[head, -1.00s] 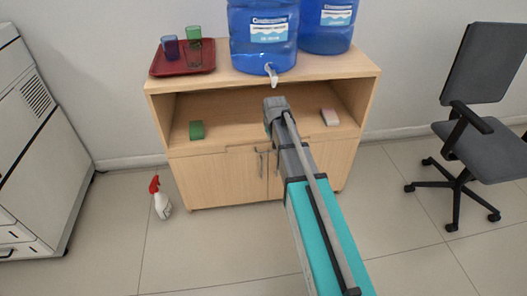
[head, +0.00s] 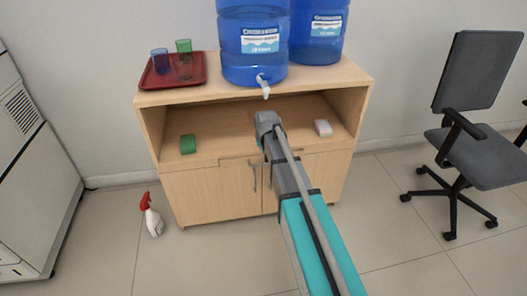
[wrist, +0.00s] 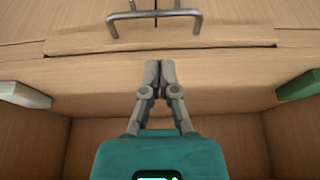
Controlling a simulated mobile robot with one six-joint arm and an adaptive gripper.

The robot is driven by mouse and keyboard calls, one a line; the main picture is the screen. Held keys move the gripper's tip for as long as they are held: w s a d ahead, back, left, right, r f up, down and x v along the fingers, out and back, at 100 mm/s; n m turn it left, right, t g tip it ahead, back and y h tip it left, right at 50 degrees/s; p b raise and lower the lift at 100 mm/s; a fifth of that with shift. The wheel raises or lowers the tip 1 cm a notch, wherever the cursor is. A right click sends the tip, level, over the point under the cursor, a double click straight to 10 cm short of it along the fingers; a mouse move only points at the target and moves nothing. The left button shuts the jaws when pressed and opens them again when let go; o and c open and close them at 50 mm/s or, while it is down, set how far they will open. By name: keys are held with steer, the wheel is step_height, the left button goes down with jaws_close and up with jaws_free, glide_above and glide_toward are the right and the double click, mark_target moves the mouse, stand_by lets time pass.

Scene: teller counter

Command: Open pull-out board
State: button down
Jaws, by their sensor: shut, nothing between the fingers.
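The pull-out board shows as a thin wooden front (head: 236,160) at the shelf's front edge, above the doors of the wooden cabinet. In the wrist view its front edge (wrist: 100,49) runs across the upper part, next to the metal door handles; it looks flush with the cabinet. My gripper (wrist: 160,66) is shut and empty, with its fingertips over the shelf surface just short of that edge in the picture. I cannot tell whether they touch anything. In the head view my arm hides the fingers and part of the board front.
On the shelf lie a green block (head: 188,144) and a pale pink-white block (head: 323,128). Blue water jugs (head: 252,45) and a red tray (head: 160,80) with cups stand on top. A spray bottle (head: 152,218) and an office chair (head: 470,140) stand on the floor.

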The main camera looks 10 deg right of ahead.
mark_target(261, 159)
steer(key=shift+b+x, duration=3.85)
steer(key=shift+x, duration=0.5)
